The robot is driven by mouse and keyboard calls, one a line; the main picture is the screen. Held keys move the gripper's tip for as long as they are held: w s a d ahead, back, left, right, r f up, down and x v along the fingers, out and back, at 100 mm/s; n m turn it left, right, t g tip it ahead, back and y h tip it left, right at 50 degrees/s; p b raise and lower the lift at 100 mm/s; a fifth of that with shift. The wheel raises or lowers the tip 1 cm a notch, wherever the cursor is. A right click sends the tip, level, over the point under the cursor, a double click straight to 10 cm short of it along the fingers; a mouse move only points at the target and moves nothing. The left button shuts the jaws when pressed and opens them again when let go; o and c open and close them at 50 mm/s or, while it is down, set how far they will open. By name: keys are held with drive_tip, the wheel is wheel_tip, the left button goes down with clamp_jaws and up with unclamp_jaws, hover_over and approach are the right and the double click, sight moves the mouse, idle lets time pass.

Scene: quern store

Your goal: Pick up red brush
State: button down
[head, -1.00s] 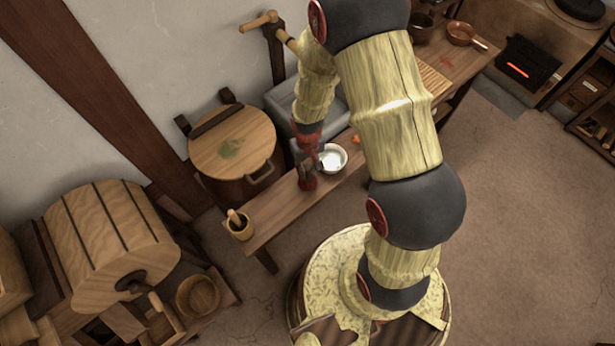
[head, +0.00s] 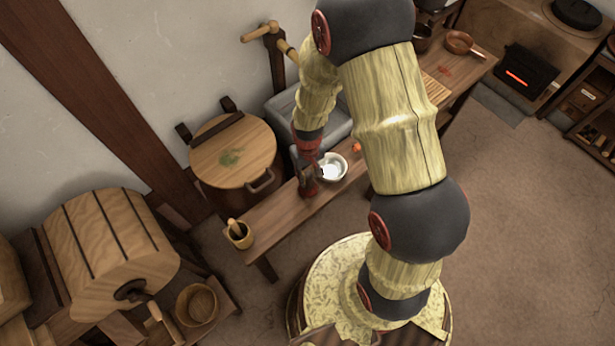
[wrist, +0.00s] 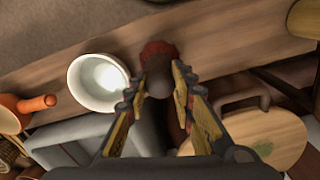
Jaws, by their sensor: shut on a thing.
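The red brush (wrist: 160,48) shows in the wrist view as dark red bristles with a brown, rounded handle toward my fingers. My gripper (wrist: 160,95) has its two fingers on either side of the handle and is shut on it. In the head view my gripper (head: 309,174) is low over the wooden bench, just left of the white bowl, with a dark red part of the brush (head: 310,188) below it. I cannot tell whether the bristles touch the bench.
The white bowl (head: 332,167) is close beside the brush; it also shows in the wrist view (wrist: 75,85). A mortar with pestle (head: 239,234) stands at the bench's near left end. A lidded tub (head: 232,150) and a grey basin (head: 285,107) are behind the bench.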

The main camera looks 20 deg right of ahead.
drive_tip(key=s+a+r+p, duration=0.2)
drive_tip(key=s+a+r, duration=0.1)
drive_tip(key=s+r, duration=0.8)
drive_tip(key=s, duration=0.2)
drive_tip(key=shift+s+r+p, duration=0.35)
drive_tip(key=shift+p, duration=0.05)
drive_tip(key=c, duration=2)
unclamp_jaws()
drive_tip(key=c, duration=0.5)
